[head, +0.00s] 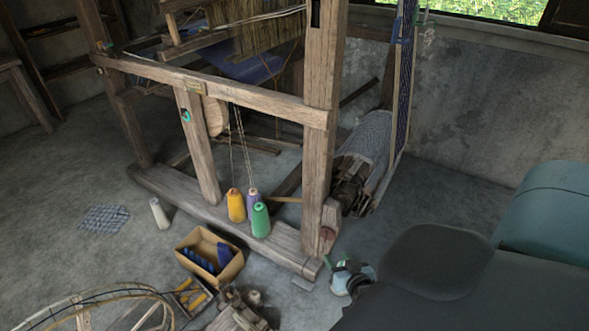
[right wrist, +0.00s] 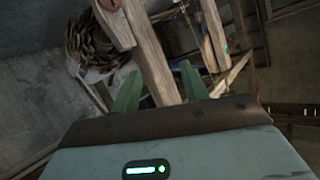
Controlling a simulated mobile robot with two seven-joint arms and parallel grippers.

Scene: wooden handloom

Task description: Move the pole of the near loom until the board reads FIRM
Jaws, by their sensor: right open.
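The near loom (head: 245,97) is a wooden frame with thick posts and beams. A small plaque (head: 194,87) is on its front beam; I cannot read any word on it, nor tell if it is the board. A thin pale bar (head: 287,199) sticks out left of the right post (head: 320,130); I cannot tell if it is the pole. My right gripper (head: 338,264) is low, beside the foot of that post. In the right wrist view, its green fingers (right wrist: 160,87) are apart, with a wooden post (right wrist: 151,50) beyond them. My left gripper is out of view.
Orange, purple and green thread cones (head: 261,219) stand on the loom's base beam. A box of blue items (head: 209,255), a pale cone (head: 160,215) and a wheel (head: 95,305) are on the floor. A cloth roll (head: 367,137) is behind the post.

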